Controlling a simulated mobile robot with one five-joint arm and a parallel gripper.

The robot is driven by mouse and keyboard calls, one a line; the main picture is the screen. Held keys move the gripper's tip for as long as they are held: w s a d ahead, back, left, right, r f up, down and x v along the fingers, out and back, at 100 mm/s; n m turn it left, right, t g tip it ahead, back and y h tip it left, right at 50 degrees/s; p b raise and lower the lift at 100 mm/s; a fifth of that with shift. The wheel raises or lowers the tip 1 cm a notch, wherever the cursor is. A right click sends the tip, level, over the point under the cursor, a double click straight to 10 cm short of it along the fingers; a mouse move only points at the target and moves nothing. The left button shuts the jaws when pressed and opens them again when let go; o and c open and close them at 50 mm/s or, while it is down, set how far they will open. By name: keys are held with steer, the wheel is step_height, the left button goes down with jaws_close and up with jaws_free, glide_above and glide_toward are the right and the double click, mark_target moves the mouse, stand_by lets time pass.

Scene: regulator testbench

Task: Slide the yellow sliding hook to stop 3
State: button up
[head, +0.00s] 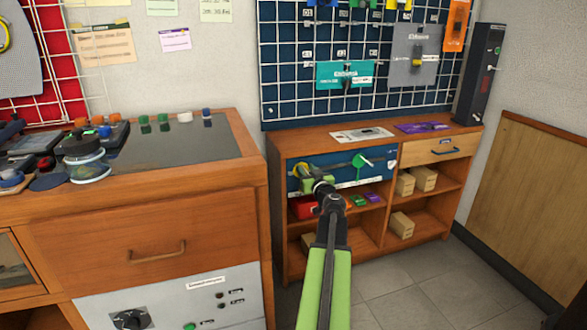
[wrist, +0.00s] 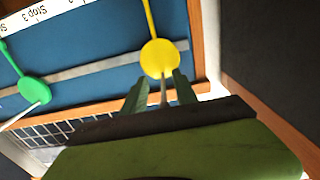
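The yellow sliding hook (wrist: 160,57) is a round yellow disc on a grey rail (wrist: 98,75) across a blue panel (wrist: 105,45). A thin pin sticks out from it toward my gripper (wrist: 160,92). The two fingertips stand apart on either side of the pin, with gaps visible. In the head view the yellow hook (head: 302,169) is at the panel's left part, partly hidden by my gripper (head: 314,184). A white strip (wrist: 38,16) shows an upside-down "Stop 3" label in the wrist view, to the left of the yellow hook.
A green hook (head: 360,161) sits on the same rail, right of the yellow one; it also shows in the wrist view (wrist: 34,90). Shelves below hold several boxes (head: 401,224). A wooden drawer cabinet (head: 150,235) stands at left. Floor tiles (head: 400,285) are clear.

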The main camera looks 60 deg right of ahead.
steer(key=shift+w+d, duration=0.2)
steer(key=shift+w, duration=0.1)
steer(key=shift+w+a, duration=0.1)
steer(key=shift+w, duration=0.05)
jaws_close()
stand_by(0.4)
stand_by(0.7)
